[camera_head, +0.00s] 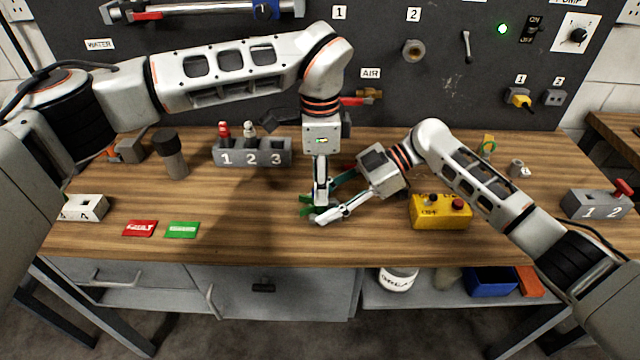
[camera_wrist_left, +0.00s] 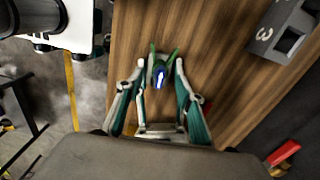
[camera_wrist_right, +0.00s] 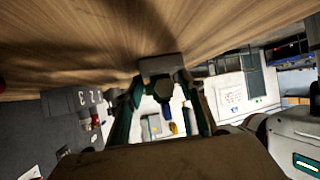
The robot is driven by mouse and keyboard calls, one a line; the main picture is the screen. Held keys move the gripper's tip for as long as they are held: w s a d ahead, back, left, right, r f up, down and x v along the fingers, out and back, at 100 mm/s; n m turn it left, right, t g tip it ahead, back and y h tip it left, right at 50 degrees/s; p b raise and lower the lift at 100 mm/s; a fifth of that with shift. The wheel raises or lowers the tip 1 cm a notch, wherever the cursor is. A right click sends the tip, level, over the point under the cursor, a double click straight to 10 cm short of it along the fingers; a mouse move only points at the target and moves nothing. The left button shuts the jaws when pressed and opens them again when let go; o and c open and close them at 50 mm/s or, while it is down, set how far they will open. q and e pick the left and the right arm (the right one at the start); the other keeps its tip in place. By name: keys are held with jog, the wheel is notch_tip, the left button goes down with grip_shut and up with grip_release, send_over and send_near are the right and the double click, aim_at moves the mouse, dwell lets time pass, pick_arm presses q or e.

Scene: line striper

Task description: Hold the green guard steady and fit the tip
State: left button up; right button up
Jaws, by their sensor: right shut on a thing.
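The green guard (camera_head: 306,203) is small and sits low over the wooden bench in the head view, at the fingertips of both grippers. In the left wrist view its green wings (camera_wrist_left: 155,56) show beyond a small blue tip (camera_wrist_left: 160,79) with a pale streak. My left gripper (camera_head: 320,205) points straight down over it, and its fingers stand apart on either side of the tip. My right gripper (camera_head: 325,212) reaches in from the right, low and tilted, shut on the guard. In the right wrist view a dark grey block (camera_wrist_right: 158,67) is at its fingertips. How far the tip is seated is hidden.
A grey holder numbered 1 2 3 (camera_head: 252,158) stands behind left. A yellow control box (camera_head: 440,212) is close to my right forearm. Red (camera_head: 140,229) and green (camera_head: 182,230) cards lie front left. The bench is clear between the cards and grippers.

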pick_arm(q)
jog(key=shift+r, duration=3)
pick_arm(e)
jog(key=shift+s+d+f, duration=0.1)
jog(key=shift+f, duration=0.15)
jog(key=o, duration=0.9)
jog(key=shift+r, duration=0.1)
jog(key=shift+r, duration=0.1)
